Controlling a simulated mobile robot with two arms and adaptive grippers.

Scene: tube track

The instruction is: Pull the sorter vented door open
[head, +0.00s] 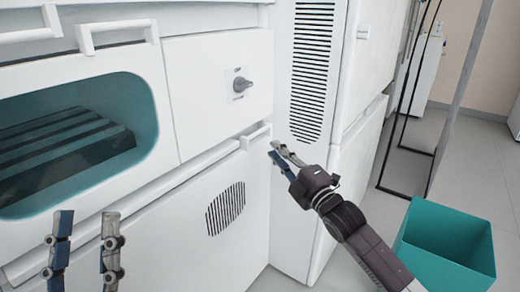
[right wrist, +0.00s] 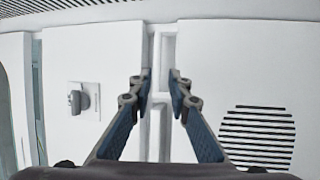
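The vented door (head: 160,245) is the white lower front panel of the machine, with a round slatted vent (head: 226,208). It looks closed. Its white bar handle (head: 256,136) is at the top right corner. My right gripper (head: 276,151) is just right of the handle in the head view. In the right wrist view, the handle (right wrist: 160,115) runs between the two parted fingers of the right gripper (right wrist: 161,76); whether they touch it is unclear. The vent also shows there (right wrist: 257,137). My left gripper (head: 85,220) is open and empty at lower left.
Above the door are a teal-lined opening (head: 145,95) with dark slats inside and a panel with a grey knob (head: 240,84). A tall white cabinet with a long vent (head: 312,65) stands to the right. A teal bin (head: 445,240) stands on the floor at lower right.

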